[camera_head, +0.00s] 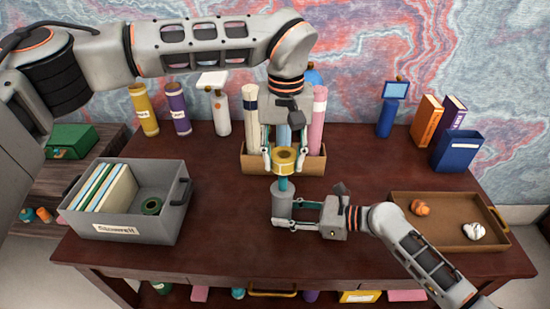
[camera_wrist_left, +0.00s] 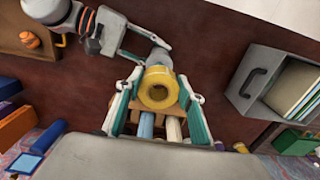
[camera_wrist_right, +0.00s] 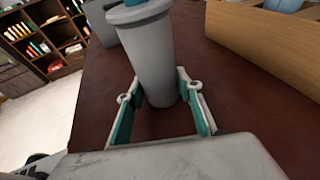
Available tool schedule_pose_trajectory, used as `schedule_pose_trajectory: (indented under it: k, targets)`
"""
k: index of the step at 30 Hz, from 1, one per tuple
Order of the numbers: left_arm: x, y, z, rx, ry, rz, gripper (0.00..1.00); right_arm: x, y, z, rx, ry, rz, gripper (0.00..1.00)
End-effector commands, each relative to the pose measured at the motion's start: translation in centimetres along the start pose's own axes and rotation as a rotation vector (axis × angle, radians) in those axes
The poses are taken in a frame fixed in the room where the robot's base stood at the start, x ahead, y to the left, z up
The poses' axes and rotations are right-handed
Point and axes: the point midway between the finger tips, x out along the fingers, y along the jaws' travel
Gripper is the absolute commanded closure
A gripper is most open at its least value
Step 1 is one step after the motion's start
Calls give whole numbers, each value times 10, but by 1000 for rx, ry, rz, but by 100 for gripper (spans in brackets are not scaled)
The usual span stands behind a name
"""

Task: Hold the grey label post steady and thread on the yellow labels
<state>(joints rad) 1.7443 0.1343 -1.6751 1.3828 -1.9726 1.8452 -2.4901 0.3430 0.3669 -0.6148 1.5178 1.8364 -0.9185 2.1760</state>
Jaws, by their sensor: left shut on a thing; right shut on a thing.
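The grey label post (camera_head: 283,204) stands upright on the desk with a teal rod (camera_head: 283,184) at its top. My right gripper (camera_head: 280,216) is shut on the post's lower body; the right wrist view shows the post (camera_wrist_right: 150,55) between the fingers (camera_wrist_right: 160,96). A ring-shaped yellow label (camera_head: 286,158) is in my left gripper (camera_head: 284,166), just above the rod. In the left wrist view the label (camera_wrist_left: 158,88) faces me between the fingers (camera_wrist_left: 158,100), with its hole showing. I cannot tell whether the rod's tip is inside the hole.
A wooden box (camera_head: 314,166) holding several rolls stands just behind the post. A grey bin (camera_head: 150,222) with folders and a dark green roll is at left. A brown tray (camera_head: 440,237) with two crumpled balls is at right. The desk's front middle is clear.

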Motion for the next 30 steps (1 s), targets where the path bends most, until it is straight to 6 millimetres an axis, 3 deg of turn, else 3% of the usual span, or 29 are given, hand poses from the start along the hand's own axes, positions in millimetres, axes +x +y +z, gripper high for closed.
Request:
schedule_pose_trajectory:
  k: [8,30]
  targets:
    - [0,0,0,0,1,0,83,0,0,0,0,0,0,77]
    - [26,-1,1,0,-1,0,83,0,0,0,0,0,0,77]
